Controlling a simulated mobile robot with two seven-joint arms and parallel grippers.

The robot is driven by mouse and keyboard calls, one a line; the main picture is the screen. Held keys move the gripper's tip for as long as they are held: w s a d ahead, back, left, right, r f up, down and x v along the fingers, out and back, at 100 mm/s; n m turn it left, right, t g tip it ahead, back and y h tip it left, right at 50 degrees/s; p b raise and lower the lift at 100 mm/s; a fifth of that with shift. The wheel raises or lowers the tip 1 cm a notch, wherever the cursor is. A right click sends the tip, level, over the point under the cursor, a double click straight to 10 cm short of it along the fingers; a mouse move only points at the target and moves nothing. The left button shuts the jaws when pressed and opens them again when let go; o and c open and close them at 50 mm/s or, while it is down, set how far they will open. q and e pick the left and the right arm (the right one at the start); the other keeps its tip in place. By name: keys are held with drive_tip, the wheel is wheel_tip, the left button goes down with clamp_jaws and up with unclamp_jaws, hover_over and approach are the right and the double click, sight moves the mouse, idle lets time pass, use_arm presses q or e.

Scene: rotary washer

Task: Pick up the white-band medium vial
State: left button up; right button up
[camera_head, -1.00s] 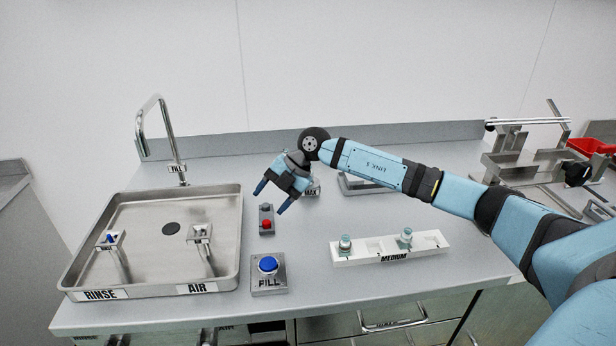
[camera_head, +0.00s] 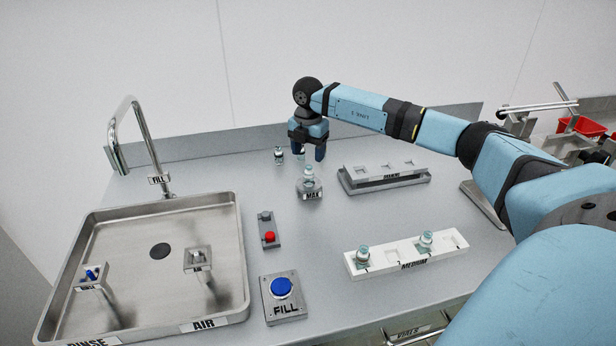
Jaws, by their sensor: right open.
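Two vials stand upright in the white rack marked MEDIUM (camera_head: 405,264): a left vial (camera_head: 362,257) and a right vial (camera_head: 425,243). Another vial (camera_head: 308,178) stands on the small metal block marked MAX. Two more small vials stand behind it, one on the left (camera_head: 278,155) and one (camera_head: 300,153) partly hidden by my fingers. Bands are too small to tell which vial has the white one. My right gripper (camera_head: 309,152) points down, open, over the back of the counter, just behind the MAX block and close to the partly hidden vial. My left gripper is out of view.
A metal sink tray (camera_head: 222,230) with RINSE and AIR fixtures and a tap (camera_head: 140,130) fills the left. A blue FILL button (camera_head: 281,287) and a red-button box (camera_head: 268,232) stand mid-counter. A grey rack (camera_head: 385,182) lies right of the gripper.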

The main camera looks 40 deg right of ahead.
sight(309, 167)
wheel_tip(309, 167, down, 3)
drive_tip(key=shift+w+r, duration=0.15)
wheel_tip(309, 167, down, 5)
drive_tip(key=shift+d+f, duration=0.1)
drive_tip(key=shift+d, duration=0.05)
drive_tip(key=c, duration=1)
